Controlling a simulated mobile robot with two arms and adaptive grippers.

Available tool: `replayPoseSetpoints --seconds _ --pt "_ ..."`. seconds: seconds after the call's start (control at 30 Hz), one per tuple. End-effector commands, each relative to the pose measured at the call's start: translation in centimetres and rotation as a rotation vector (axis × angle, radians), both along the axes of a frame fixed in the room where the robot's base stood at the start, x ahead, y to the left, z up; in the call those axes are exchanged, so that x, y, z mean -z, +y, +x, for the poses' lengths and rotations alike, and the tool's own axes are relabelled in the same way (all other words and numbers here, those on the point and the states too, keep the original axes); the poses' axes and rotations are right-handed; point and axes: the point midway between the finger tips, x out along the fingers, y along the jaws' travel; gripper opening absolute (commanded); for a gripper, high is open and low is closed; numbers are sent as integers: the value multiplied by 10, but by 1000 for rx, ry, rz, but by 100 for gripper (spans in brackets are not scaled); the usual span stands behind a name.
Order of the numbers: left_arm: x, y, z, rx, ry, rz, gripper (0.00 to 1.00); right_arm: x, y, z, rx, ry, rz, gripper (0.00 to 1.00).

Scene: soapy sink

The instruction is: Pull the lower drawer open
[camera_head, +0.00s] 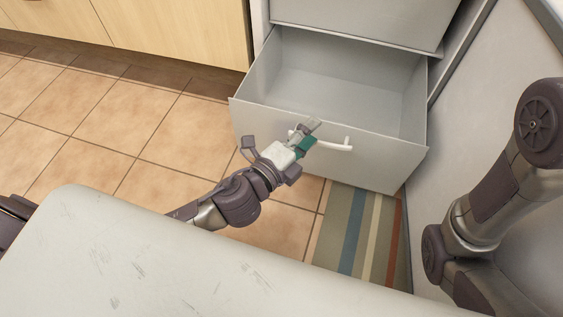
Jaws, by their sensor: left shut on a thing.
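The lower drawer (255,120) is light grey and stands pulled out, so its empty inside shows. A white bar handle (343,146) runs across its front panel. My left gripper (304,137) is at the left end of this handle and shut on it; the fingers hide that part of the handle. My right arm (484,215) stands at the right side of the view; its gripper is not in view.
Another grey drawer front (370,15) sits above the open drawer. A striped rug (358,235) lies on the tiled floor (110,130) below it. Pale wooden cabinets (170,25) stand at the upper left. A grey wall or panel (490,100) is close on the right.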

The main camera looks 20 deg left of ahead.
Motion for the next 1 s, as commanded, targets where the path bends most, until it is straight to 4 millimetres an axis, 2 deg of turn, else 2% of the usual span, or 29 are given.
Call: replayPoseSetpoints --seconds 0.27,1.0 --pt "8 8 -21 -1 19 2 42 1 -1 -4 0 -5 1 48" --pt "12 27 -70 -1 25 2 42 9 -1 -11 -2 -30 2 48"
